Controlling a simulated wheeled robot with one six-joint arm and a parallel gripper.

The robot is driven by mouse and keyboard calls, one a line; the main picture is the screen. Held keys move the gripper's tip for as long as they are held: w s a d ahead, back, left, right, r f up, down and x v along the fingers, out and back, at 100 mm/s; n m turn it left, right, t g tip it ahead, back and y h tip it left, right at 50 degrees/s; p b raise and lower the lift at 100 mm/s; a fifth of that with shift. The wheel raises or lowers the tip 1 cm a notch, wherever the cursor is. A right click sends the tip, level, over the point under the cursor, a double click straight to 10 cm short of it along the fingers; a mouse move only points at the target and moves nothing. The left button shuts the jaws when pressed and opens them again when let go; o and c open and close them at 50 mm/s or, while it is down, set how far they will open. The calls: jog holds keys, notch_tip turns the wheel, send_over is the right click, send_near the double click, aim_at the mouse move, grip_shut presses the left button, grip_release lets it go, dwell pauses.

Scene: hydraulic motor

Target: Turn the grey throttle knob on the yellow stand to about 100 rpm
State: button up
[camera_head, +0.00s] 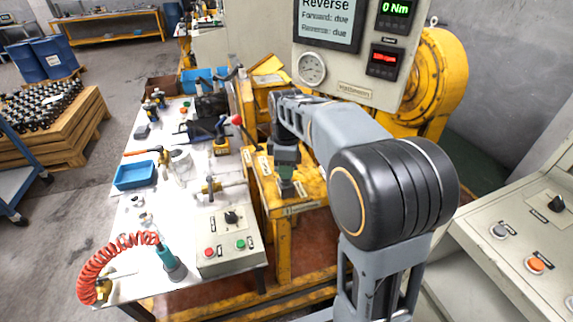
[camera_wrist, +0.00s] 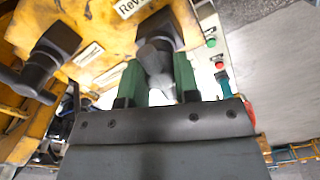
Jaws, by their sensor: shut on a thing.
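The yellow stand (camera_head: 284,240) is in the middle of the head view, under my arm. My gripper (camera_head: 286,178) reaches down over its top. In the wrist view, the two green fingers of my gripper (camera_wrist: 158,82) are shut on the grey knob (camera_wrist: 158,58), one on each side. The knob sits on a dark block on the yellow surface. My arm and gripper mostly hide it in the head view. The red display (camera_head: 384,62) on the panel is lit but too small to read.
A dark lever valve (camera_wrist: 45,68) stands left of the knob in the wrist view. A red-ball lever (camera_head: 237,119) rises at the stand's back left. A white bench (camera_head: 150,215) with tools and a control box (camera_head: 228,243) adjoins on the left. A console (camera_head: 525,235) is at right.

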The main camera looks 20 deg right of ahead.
jog(key=o, duration=0.9)
jog(key=shift+o, duration=0.2)
notch_tip(320, 180, up, 14)
jog(key=p, duration=0.2)
jog(key=shift+f, duration=0.1)
jog(key=shift+c, duration=0.3)
